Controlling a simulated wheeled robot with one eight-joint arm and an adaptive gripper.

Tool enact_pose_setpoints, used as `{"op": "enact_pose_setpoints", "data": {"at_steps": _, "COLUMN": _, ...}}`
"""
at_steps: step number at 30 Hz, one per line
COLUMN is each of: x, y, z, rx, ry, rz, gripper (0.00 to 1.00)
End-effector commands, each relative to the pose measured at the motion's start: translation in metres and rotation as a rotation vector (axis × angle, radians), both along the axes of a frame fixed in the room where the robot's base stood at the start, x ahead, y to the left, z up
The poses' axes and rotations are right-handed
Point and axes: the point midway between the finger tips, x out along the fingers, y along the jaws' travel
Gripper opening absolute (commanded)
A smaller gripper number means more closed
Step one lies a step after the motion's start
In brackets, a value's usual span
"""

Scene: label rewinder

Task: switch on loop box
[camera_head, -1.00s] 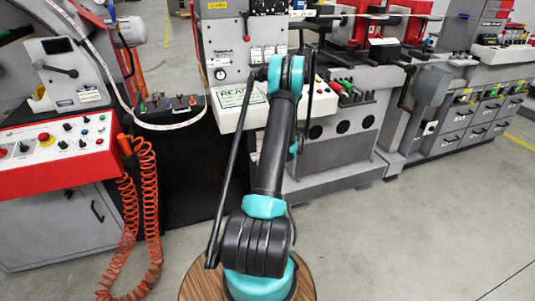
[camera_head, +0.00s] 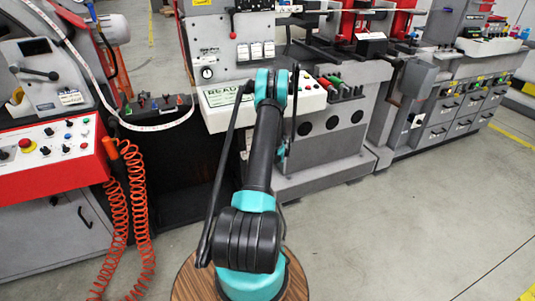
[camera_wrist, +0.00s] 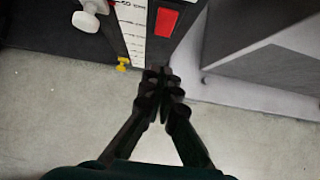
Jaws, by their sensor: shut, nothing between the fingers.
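In the wrist view, my gripper (camera_wrist: 163,82) is shut with nothing between its fingers, its tips close together in mid-picture. Just above the tips is the lower edge of a dark panel with a red rectangular switch (camera_wrist: 166,22), a white graduated strip (camera_wrist: 133,30) and a small yellow piece (camera_wrist: 123,64). The tips appear just below the switch; I cannot tell whether they touch the panel. No label names the loop box, so I cannot tell if this panel is part of it. In the head view, my arm hides the gripper.
A grey block (camera_wrist: 265,45) stands at the right. In the head view, a red control panel (camera_head: 60,165) and coiled orange hoses (camera_head: 130,215) are at left. Open floor (camera_head: 400,220) lies at right.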

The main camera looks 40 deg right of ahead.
Motion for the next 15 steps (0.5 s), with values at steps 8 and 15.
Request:
{"op": "enact_pose_setpoints", "data": {"at_steps": 8, "x": 0.029, "y": -0.006, "z": -0.039, "rx": 0.0, "ry": 0.0, "rz": 0.002, "gripper": 0.0}}
{"op": "enact_pose_setpoints", "data": {"at_steps": 15, "x": 0.057, "y": -0.014, "z": -0.041, "rx": 0.0, "ry": 0.0, "rz": 0.001, "gripper": 0.0}}
